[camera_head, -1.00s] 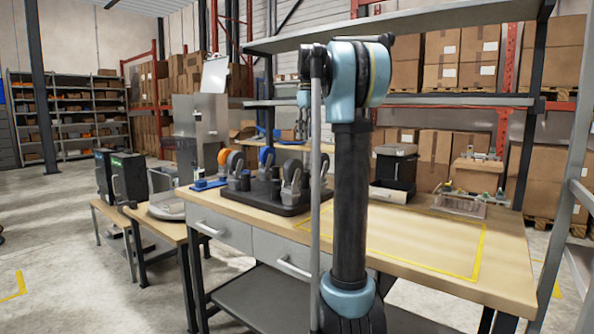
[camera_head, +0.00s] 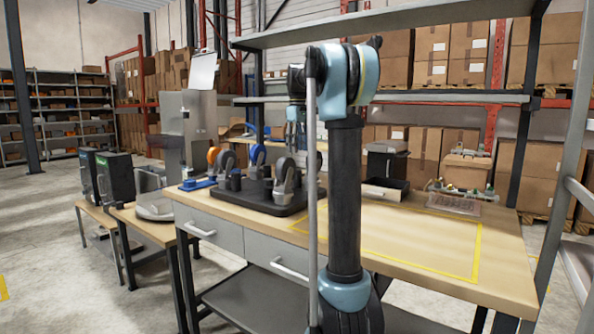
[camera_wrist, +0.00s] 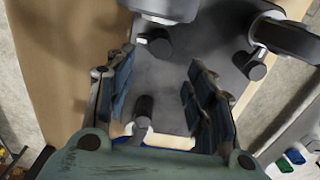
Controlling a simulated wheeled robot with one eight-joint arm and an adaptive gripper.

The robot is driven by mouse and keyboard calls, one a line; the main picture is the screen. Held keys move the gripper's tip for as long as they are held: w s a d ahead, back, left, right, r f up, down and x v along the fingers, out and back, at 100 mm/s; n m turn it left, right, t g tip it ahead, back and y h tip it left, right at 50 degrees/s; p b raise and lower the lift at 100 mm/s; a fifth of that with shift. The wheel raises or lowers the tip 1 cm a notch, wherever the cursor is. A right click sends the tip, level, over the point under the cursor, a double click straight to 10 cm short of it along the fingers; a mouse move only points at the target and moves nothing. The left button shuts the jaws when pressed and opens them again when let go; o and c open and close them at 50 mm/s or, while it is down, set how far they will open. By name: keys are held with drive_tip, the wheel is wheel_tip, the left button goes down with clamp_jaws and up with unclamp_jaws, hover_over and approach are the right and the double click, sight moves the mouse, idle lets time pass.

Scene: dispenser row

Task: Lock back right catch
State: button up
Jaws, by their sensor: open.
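A black base board (camera_head: 243,202) lies on the workbench, carrying several upright wheel-like units with grey, orange and blue parts and short dark knobs. My gripper (camera_wrist: 160,95) is open and empty in the wrist view, its fingers spread above the dark board (camera_wrist: 195,50). One dark knob (camera_wrist: 155,42) stands beyond the fingertips, another dark knob (camera_wrist: 142,128) shows low between the fingers, and a third dark knob (camera_wrist: 256,70) stands right of them. I cannot tell which part is the back right catch.
The workbench (camera_head: 430,250) has bare wood inside a yellow outline at right. A black bin (camera_head: 385,165) and a clear tray with fittings (camera_head: 453,203) stand at its back. Black boxes (camera_head: 115,175) sit on a lower bench at left. A metal shelf (camera_head: 420,18) runs above.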

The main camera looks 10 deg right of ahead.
sight(299, 178)
wheel_tip(299, 178, down, 9)
drive_tip(key=shift+f, duration=0.1)
idle(0.3)
drive_tip(key=shift+c, duration=0.5)
drive_tip(key=c, duration=1)
